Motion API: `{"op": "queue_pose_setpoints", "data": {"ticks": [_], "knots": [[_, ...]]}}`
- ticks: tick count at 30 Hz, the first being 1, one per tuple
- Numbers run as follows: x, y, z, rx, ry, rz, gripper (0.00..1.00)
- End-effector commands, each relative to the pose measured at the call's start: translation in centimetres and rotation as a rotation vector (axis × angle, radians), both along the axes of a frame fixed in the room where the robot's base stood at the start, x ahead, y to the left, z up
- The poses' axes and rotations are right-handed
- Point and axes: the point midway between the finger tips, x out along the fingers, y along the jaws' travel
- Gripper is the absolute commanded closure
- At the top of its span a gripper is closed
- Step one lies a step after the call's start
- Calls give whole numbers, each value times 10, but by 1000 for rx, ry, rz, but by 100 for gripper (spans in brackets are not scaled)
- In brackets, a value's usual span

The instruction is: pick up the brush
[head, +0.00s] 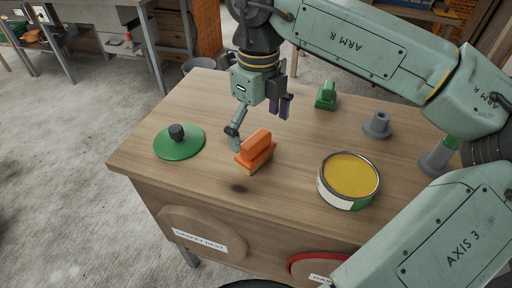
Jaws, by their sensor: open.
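The brush (257,147) has an orange body and handle with pale yellow bristles below. It is near the middle of the wooden table, left of the yellow-filled can. My gripper (260,131) is open just above and behind it. One finger is at the brush's left and partly behind it; the other is higher, to its upper right. The brush does not appear gripped. Whether a finger touches it, I cannot tell.
A green lid (193,144) with a dark knob lies left. A yellow-filled can (341,200) stands right. Behind are a green object (326,98) and a grey flanged piece (377,127). A grey, green-topped piece (437,160) stands by my arm. The table (290,205) is clear in front.

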Motion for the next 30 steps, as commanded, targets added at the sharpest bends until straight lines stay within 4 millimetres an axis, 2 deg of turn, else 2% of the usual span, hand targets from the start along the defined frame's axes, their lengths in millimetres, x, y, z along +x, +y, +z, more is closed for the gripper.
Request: {"op": "queue_pose_setpoints", "data": {"ticks": [8, 16, 25, 30], "knots": [[-2, 2, -24, 3, 2, 2, 2], [-3, 5, -61, 4, 0, 1, 2], [-3, 5, -66, 4, 0, 2, 2], [-3, 5, -66, 4, 0, 2, 14]]}}
